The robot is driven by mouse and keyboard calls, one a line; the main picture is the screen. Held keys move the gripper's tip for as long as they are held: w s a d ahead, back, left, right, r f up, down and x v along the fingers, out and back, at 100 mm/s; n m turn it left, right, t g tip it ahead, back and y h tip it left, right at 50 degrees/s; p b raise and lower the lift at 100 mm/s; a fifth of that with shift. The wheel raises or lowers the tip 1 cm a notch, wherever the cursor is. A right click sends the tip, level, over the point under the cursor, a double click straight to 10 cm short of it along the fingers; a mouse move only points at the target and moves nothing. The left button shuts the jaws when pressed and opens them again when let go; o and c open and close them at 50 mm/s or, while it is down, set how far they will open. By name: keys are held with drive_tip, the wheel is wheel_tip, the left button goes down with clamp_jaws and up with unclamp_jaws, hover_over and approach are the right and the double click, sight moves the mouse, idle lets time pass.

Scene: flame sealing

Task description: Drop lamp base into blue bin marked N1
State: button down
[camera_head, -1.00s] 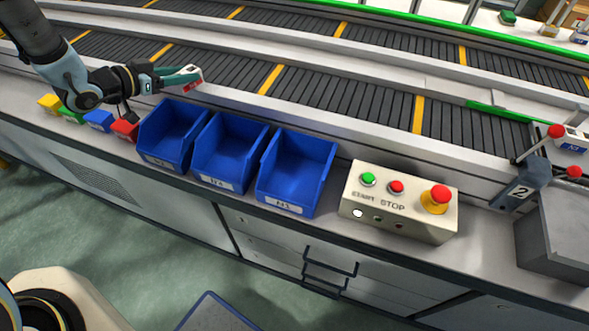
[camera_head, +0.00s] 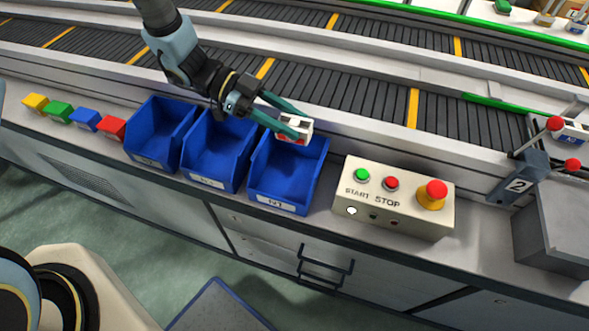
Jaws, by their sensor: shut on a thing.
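My gripper (camera_head: 287,122) is shut on the lamp base (camera_head: 297,127), a small white piece with red on its front. It holds the piece above the back part of the rightmost blue bin (camera_head: 275,207). That bin's label appears to read N1, though the print is small. The bin's visible inside is empty. Two more blue bins, the middle one (camera_head: 208,182) and the left one (camera_head: 150,162), stand beside it to the left with labels too small to read surely.
A control box (camera_head: 395,198) with start, stop and emergency buttons stands right of the bins. Yellow, green, blue and red blocks (camera_head: 112,129) line the left. Conveyors (camera_head: 350,92) run behind. A grey device marked 2 (camera_head: 520,187) stands at the right.

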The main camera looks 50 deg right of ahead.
wheel_tip(320, 180, down, 6)
drive_tip(key=b, duration=0.4)
drive_tip(key=shift+b, duration=0.4)
drive_tip(key=shift+c, duration=1.3)
unclamp_jaws()
drive_tip(key=shift+r, duration=0.1)
drive_tip(key=shift+w, duration=0.1)
drive_tip(key=b+v, duration=0.2)
drive_tip(key=v, duration=0.8)
drive_tip(key=shift+w+a, duration=0.15)
drive_tip(key=shift+w, duration=0.1)
drive_tip(key=shift+r, duration=0.15)
